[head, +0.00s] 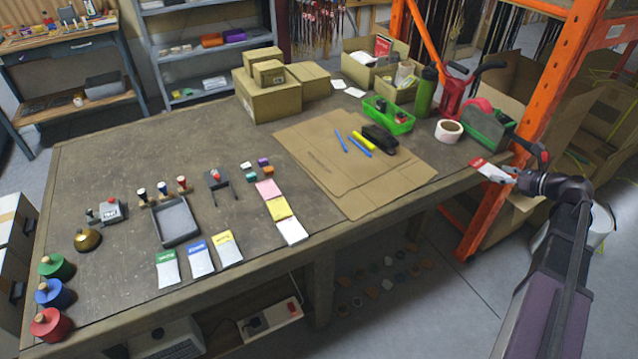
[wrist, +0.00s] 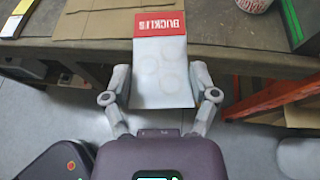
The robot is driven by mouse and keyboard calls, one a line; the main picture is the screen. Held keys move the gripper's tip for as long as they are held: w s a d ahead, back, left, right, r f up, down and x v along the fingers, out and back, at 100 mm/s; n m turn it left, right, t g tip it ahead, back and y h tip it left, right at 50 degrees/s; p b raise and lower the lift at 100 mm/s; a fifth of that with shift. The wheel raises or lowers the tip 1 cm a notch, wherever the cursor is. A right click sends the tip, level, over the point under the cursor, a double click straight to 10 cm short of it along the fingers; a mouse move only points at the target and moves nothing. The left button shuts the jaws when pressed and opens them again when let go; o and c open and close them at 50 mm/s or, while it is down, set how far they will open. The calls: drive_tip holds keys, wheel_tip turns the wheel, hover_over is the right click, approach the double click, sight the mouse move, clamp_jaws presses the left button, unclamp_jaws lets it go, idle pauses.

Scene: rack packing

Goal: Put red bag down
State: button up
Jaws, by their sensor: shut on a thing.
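The red bag (wrist: 160,62) is a small white packet with a red top band lettered "BUCKLES", shown upside down in the wrist view. My gripper (wrist: 162,98) is shut on its lower part. In the head view the red bag (head: 483,166) and my gripper (head: 506,174) are at the table's right end, by the edge. In the wrist view the bag's red end overlaps the table edge; I cannot tell whether it touches. Similar packets with green (head: 167,269), blue (head: 199,258) and yellow (head: 227,249) tops lie in a row near the table's front edge.
The worktable (head: 110,160) has bare room right of the yellow packet, past the sticky notes (head: 279,208). Flat cardboard (head: 340,180) covers the middle right. A tape roll (head: 448,130) and tape dispenser (head: 487,125) stand near my gripper. An orange rack post (head: 545,95) rises close by.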

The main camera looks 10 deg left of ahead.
sight(501, 174)
wheel_tip(501, 174, up, 6)
drive_tip(key=p, duration=0.4)
drive_tip(key=shift+f, duration=0.15)
drive_tip(key=shift+s, duration=0.15)
